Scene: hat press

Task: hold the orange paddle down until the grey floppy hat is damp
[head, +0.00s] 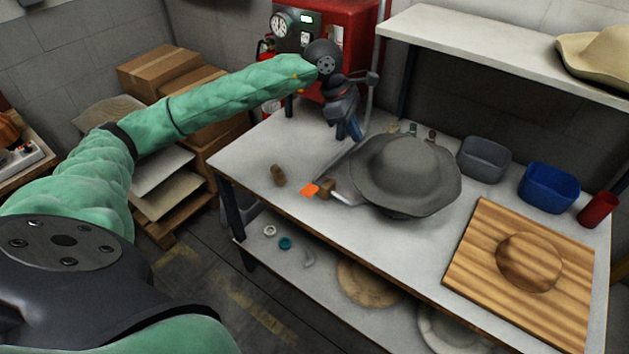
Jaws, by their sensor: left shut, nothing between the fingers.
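The grey floppy hat (406,165) sits brim down on a low stand in the middle of the table, its wide brim drooping around a rounded crown. The small flat orange paddle (309,190) is at the table's front left, just left of the hat, beside a small brown block. My left gripper (352,134) is shut and empty, with blue fingers pointing down. It is behind the paddle in the picture, near the hat's back left edge, and apart from the paddle. The hat's underside is hidden. My right gripper does not show.
A wooden board with a round form (569,314) lies on the right of the table (258,150). A grey bin (484,160), a blue bin (548,186) and a red cup (597,209) line the back. A small brown cylinder (278,175) stands left of the paddle.

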